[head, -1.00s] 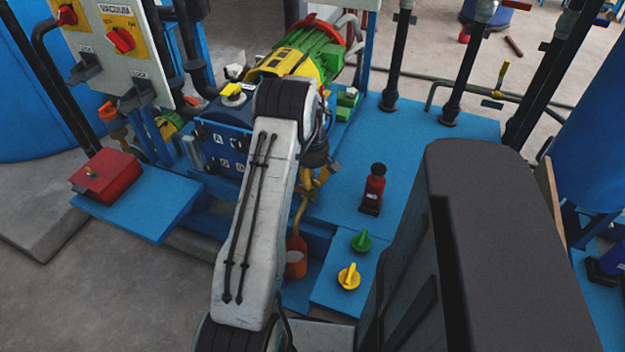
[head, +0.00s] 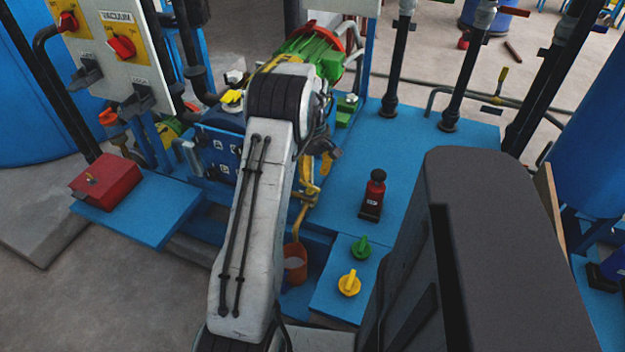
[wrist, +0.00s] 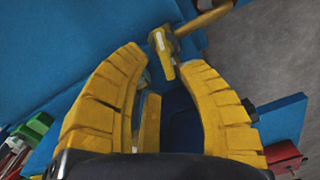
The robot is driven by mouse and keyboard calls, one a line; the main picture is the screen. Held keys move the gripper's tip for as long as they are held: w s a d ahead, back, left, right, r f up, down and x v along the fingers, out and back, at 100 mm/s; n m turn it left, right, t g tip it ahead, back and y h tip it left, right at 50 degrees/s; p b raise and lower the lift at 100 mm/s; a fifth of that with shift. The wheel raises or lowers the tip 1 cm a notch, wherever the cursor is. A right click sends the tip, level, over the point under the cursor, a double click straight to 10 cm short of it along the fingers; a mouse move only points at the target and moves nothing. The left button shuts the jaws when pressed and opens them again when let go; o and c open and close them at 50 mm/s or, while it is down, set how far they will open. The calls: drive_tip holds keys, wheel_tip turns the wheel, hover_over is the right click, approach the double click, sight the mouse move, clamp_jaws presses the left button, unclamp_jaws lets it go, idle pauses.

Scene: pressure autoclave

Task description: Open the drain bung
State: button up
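A yellow fitting with a flat handle (wrist: 163,48) shows at the top of the wrist view, joined to a yellow pipe (wrist: 205,19). It looks like the drain bung, but I cannot be sure. In the head view a yellow drain pipe (head: 304,205) runs down toward an orange bucket (head: 295,264). My gripper (wrist: 163,60) has its two yellow fingers spread, and nothing is clasped between them. The yellow fitting appears beyond and between the fingertips; I see no clear contact. In the head view my arm hides much of the gripper.
A green knob (head: 361,247), a yellow knob (head: 349,283) and a red-and-black bottle-like object (head: 373,196) stand on the blue platform (head: 415,150). A red box (head: 105,180) sits at the left. Black pipes rise behind. The platform's middle is largely clear.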

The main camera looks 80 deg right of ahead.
drive_tip(key=shift+r, duration=2.7)
drive_tip(key=w+a+f+m+y, duration=0.15)
drive_tip(key=a+f+m, duration=0.35)
drive_tip(key=a+m, duration=0.65)
drive_tip(key=w+a+r+n+t+p, duration=0.1)
drive_tip(key=w+a+r+n+p, duration=0.2)
drive_tip(key=a, duration=1)
drive_tip(key=w+a+r+n+t+h+p, duration=0.1)
drive_tip(key=w+a+r+n+p, duration=0.2)
drive_tip(key=w+a+r+n, duration=0.5)
drive_tip(key=w+a+r+n+t+p, duration=0.1)
drive_tip(key=w+a+r+n+p, duration=0.2)
drive_tip(key=a+r, duration=1.2)
drive_tip(key=w+a+n, duration=0.3)
drive_tip(key=w, duration=0.2)
drive_tip(key=shift+w+a, duration=0.15)
drive_tip(key=shift+a, duration=0.05)
